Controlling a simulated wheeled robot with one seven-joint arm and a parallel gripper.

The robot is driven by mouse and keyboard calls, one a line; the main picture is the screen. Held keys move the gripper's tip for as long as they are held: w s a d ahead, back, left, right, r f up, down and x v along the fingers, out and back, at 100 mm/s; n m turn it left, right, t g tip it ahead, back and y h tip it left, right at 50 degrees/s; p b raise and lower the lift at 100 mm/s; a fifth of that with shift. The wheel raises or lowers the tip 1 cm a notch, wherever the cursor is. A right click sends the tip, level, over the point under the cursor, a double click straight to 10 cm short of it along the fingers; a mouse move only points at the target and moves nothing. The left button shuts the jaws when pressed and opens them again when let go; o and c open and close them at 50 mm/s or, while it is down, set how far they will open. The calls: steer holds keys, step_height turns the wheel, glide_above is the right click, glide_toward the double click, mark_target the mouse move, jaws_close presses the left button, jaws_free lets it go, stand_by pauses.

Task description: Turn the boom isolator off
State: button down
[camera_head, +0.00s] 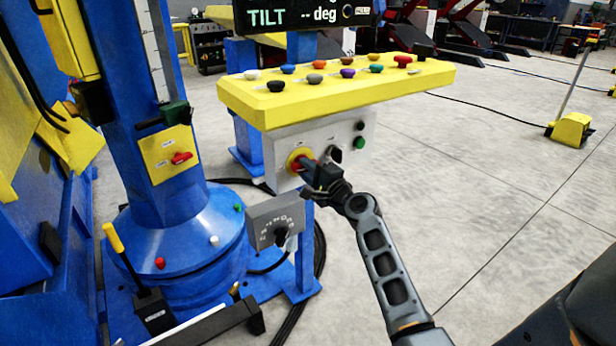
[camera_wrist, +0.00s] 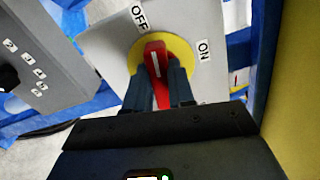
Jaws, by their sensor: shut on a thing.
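A rotary isolator with a red handle (camera_wrist: 157,85) on a yellow disc (camera_wrist: 180,50) is on a grey box (camera_wrist: 112,45) in the wrist view. OFF is printed above the disc and ON to its right. The handle's pointer aims up, between the labels and nearer to OFF. My gripper (camera_wrist: 158,80) is shut on the handle, a finger on each side. In the head view the yellow disc (camera_head: 293,156) is at the box's left part, and my gripper (camera_head: 309,170) partly covers the handle. I cannot read any boom label.
A yellow console (camera_head: 420,82) with coloured knobs overhangs the grey box. A black selector and a green button (camera_head: 359,143) are right of the isolator. A grey dial box (camera_head: 262,214) hangs below left. Another red switch (camera_head: 181,158) is on the blue column.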

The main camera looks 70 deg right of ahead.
steer(key=shift+w+n+b, duration=0.2)
steer(key=shift+n+b, duration=0.45)
steer(key=shift+n, duration=0.45)
steer(key=shift+r, duration=0.1)
steer(key=c, duration=1.2)
jaws_free()
steer(key=shift+o, duration=1.2)
steer(key=shift+s, duration=0.15)
steer(key=shift+s+a+f, duration=0.2)
steer(key=shift+s, duration=0.1)
steer(key=v, duration=0.6)
steer(key=shift+s+a, duration=0.2)
steer(key=shift+s, duration=0.15)
